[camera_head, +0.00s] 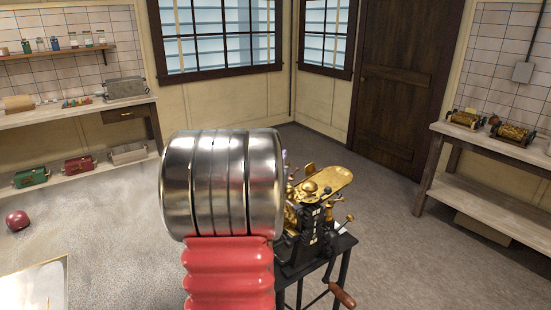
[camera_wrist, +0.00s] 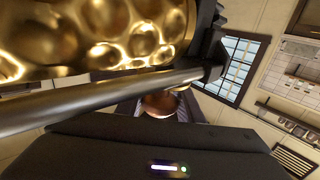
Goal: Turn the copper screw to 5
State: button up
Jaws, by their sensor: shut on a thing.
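The drop roller machine (camera_head: 305,225), black with gold parts, stands on a small dark stand just right of my arm in the head view. In the wrist view a round copper piece (camera_wrist: 160,103), seemingly the copper screw, sits under a dark metal bar and dimpled gold part. My gripper (camera_wrist: 158,112) is shut on it, its dark body filling the bottom of the view. The fingertips are mostly hidden by the bar. In the head view my arm hides the gripper and the screw. No number or scale by the screw is readable.
The dark metal bar (camera_wrist: 100,100) and dimpled gold part (camera_wrist: 100,35) are close above my gripper. A wooden-handled crank (camera_head: 341,295) sticks out low on the machine. A bench (camera_head: 490,150) stands at the right wall, shelves at the left. The floor between is mostly open.

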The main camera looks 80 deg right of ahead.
jog(key=shift+w+n+t+y, duration=0.15)
jog(key=shift+w+n+t, duration=0.1)
jog(key=shift+n+t, duration=0.7)
jog(key=shift+w+n+t+y, duration=0.2)
jog(key=shift+n+t, duration=0.35)
jog(key=shift+t, duration=0.8)
jog(key=shift+w+n+t, duration=0.15)
jog(key=shift+n+t, duration=0.15)
jog(key=shift+t, duration=0.1)
jog(key=o, duration=1.1)
jog(key=shift+c, duration=0.2)
jog(key=shift+a, duration=0.15)
jog(key=shift+a, duration=0.2)
jog(key=v, duration=1.3)
jog(key=shift+a+r, duration=0.1)
